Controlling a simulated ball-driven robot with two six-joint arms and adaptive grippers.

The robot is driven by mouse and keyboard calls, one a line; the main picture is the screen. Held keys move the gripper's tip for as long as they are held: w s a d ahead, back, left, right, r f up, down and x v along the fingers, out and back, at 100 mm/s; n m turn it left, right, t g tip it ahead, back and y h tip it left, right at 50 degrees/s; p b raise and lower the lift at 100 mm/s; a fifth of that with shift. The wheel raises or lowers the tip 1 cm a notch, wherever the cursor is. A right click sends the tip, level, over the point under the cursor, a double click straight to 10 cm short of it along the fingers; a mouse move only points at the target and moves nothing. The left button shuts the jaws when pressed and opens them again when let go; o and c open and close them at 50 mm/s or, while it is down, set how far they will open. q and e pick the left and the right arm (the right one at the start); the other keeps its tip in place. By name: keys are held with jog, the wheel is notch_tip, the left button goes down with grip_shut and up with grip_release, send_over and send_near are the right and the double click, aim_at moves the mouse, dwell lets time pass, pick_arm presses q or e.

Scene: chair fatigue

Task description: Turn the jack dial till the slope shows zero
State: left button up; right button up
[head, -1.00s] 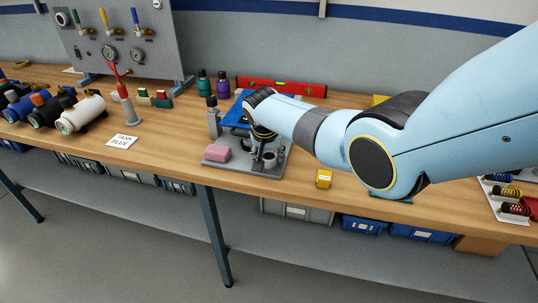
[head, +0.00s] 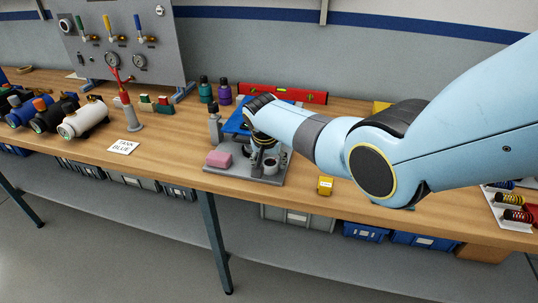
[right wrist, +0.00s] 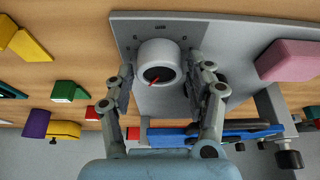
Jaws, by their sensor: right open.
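The jack dial (right wrist: 158,48) is a pale grey round knob with a dark centre and a red pointer, on a grey plate (right wrist: 225,75) with small marks around the knob. My right gripper (right wrist: 158,76) is open, with one finger on each side of the dial; whether the fingers touch it I cannot tell. In the head view the right gripper (head: 262,144) is above the grey jack base (head: 240,172), partly hidden by my arm. A blue platform (head: 236,121) lies behind it. No slope reading is legible. My left gripper is not in view.
A red level (head: 284,92) lies behind. A yellow labelled block (head: 325,186) is at the right. A gauge panel (head: 124,45) and cylinders stand left.

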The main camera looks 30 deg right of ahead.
jog(key=v, duration=1.1)
jog(key=shift+s+a+r, duration=0.15)
jog(key=shift+s+r, duration=0.05)
jog(key=shift+r, duration=0.1)
